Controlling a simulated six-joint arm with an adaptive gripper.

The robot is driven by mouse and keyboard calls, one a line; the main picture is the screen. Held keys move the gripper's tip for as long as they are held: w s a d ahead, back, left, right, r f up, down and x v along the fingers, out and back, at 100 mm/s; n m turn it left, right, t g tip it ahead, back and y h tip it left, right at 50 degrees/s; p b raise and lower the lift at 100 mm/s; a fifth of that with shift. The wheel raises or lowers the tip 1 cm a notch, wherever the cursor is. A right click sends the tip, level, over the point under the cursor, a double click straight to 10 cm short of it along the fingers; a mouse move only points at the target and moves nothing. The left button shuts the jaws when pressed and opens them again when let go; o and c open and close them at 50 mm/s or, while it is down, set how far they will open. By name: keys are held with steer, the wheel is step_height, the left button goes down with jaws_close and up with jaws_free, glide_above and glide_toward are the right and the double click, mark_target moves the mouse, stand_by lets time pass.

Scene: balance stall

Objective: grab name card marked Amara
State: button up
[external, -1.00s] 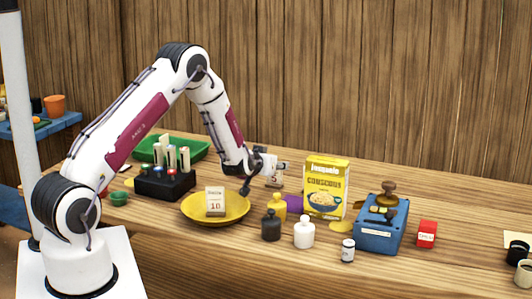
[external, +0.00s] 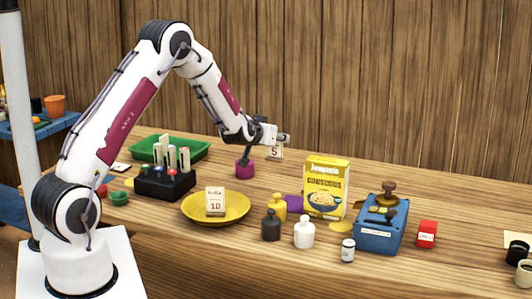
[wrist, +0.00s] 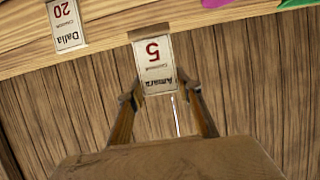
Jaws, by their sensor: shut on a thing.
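The Amara name card (wrist: 154,62) is white with a red 5 and shows upside down in the wrist view, between my two fingers. In the external view the same card (external: 276,153) hangs at my gripper (external: 279,140), raised above the back of the table. My gripper is shut on the card; the fingers (wrist: 160,92) cover its side edges. Another card, marked Dalla with 20 (wrist: 66,25), shows apart at the upper left of the wrist view.
A card with 10 (external: 215,201) stands in a yellow dish (external: 190,211). A black holder (external: 165,184), green tray (external: 195,151), purple piece (external: 245,168), couscous box (external: 326,186) and blue box (external: 378,236) stand around. The right rear table is clear.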

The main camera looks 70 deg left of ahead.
steer(key=shift+r, duration=0.55)
steer(key=shift+a, duration=0.1)
